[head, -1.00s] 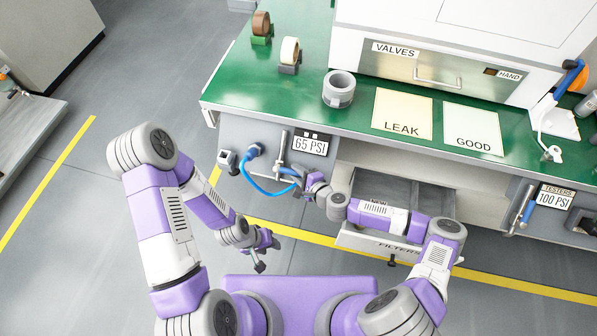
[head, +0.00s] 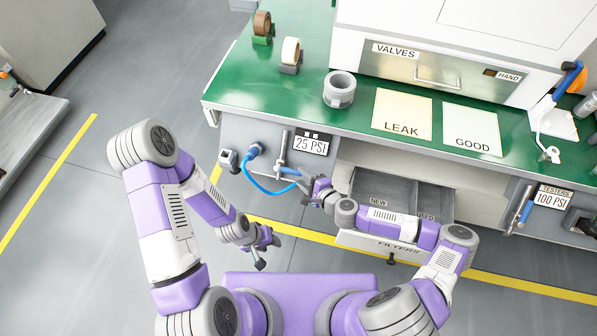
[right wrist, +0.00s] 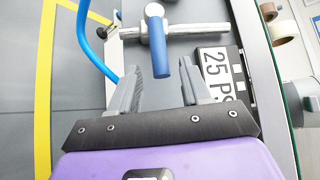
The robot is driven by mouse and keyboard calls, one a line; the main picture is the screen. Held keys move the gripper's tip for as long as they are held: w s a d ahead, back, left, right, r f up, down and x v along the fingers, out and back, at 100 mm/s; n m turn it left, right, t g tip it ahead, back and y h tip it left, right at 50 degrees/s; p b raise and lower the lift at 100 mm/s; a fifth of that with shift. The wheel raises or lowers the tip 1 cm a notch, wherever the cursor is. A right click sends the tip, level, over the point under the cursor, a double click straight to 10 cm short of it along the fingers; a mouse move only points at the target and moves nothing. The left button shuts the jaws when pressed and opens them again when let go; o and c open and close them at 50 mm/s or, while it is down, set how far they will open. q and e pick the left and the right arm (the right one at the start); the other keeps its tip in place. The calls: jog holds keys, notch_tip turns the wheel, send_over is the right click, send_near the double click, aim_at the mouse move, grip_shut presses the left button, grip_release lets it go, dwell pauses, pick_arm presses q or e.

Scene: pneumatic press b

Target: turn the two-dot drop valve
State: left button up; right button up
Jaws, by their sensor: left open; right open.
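The valve (right wrist: 160,48) has a blue handle and sits on a metal pipe at the left of the bench front. The display also shows in the right wrist view (right wrist: 219,78). My right gripper (right wrist: 161,78) is open, with the end of the blue handle between its fingertips in that view. I cannot tell whether they touch it. My left gripper (head: 267,254) is open and empty over the floor, away from the bench.
A blue hose (head: 262,187) loops beside the valve. An open filters drawer (head: 385,244) stands out right of it, below my right forearm. The green bench top (head: 235,90) holds tape rolls, a grey roll (head: 339,89) and LEAK (head: 402,114) and GOOD (head: 472,130) sheets.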

jog(key=v, duration=0.3)
jog(key=shift+s+d+r+p, duration=0.1)
jog(key=shift+s+d+p, duration=0.15)
jog(key=shift+p, duration=0.1)
jog(key=shift+a, duration=0.1)
jog(key=s+a+n+g+p, duration=0.35)
jog(key=s+n+g, duration=0.35)
jog(key=s, duration=0.5)
jog(key=s+d+r+n+g+h+p, duration=0.3)
jog(key=s+d+r+n+h, duration=0.1)
jog(key=s+d, duration=0.3)
jog(key=d+n, duration=0.1)
jog(key=d, duration=0.1)
jog(key=shift+d+h, duration=0.3)
jog(key=shift+d, duration=0.1)
jog(key=shift+c, duration=0.5)
dwell(1.8)
